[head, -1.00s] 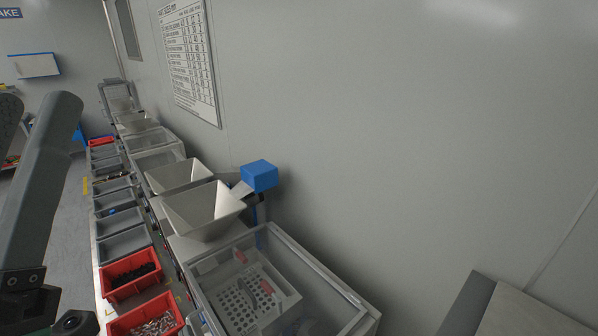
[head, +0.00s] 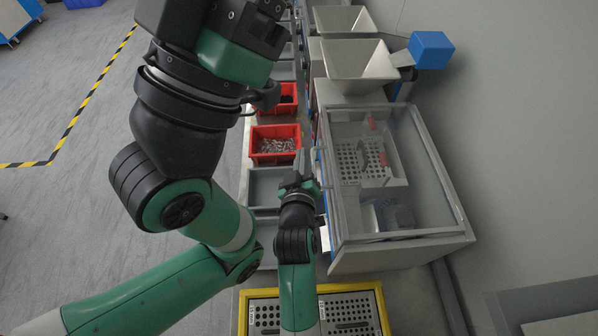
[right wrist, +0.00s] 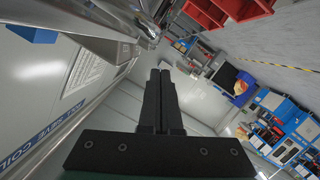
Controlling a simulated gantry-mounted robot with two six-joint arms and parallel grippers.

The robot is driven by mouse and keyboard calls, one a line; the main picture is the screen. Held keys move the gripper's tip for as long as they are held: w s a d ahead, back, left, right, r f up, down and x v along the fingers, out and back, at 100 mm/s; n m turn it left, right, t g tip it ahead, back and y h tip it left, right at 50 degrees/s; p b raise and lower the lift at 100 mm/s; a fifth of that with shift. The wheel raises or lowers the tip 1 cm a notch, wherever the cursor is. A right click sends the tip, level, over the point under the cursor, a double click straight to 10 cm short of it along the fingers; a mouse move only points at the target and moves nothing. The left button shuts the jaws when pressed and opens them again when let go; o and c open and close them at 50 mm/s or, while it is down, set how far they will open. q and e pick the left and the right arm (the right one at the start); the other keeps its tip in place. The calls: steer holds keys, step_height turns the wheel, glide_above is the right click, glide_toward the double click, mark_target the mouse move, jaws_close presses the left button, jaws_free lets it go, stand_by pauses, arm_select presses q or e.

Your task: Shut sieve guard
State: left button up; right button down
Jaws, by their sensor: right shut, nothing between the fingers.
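The sieve guard (head: 438,163) is a clear cover with a grey frame on the sieve machine, right of centre in the head view. Through it I see the perforated sieve tray (head: 350,160) with red-marked parts. The guard appears to lie over the tray; I cannot tell whether it is fully down. My right gripper (head: 299,165) is shut and empty beside the machine's left edge. Its closed black fingers also show in the right wrist view (right wrist: 158,85), near a shiny metal bar (right wrist: 97,38). My left arm fills the upper left; its finger opening is unclear.
A red bin of metal parts (head: 275,144) and a grey bin (head: 266,188) lie left of the machine. Hoppers (head: 357,62) and a blue box (head: 431,50) stand behind. A yellow-edged tray (head: 243,312) is in front. The wall closes off the right; open floor is at left.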

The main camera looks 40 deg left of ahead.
arm_select(q)
step_height(320, 180, up, 4)
steer(key=p, duration=0.3)
steer(key=shift+s+a+r, duration=0.1)
arm_select(e)
steer(key=v, duration=1)
steer(key=shift+s+a+r, duration=0.25)
steer(key=shift+s+r, duration=0.05)
steer(key=shift+r, duration=0.05)
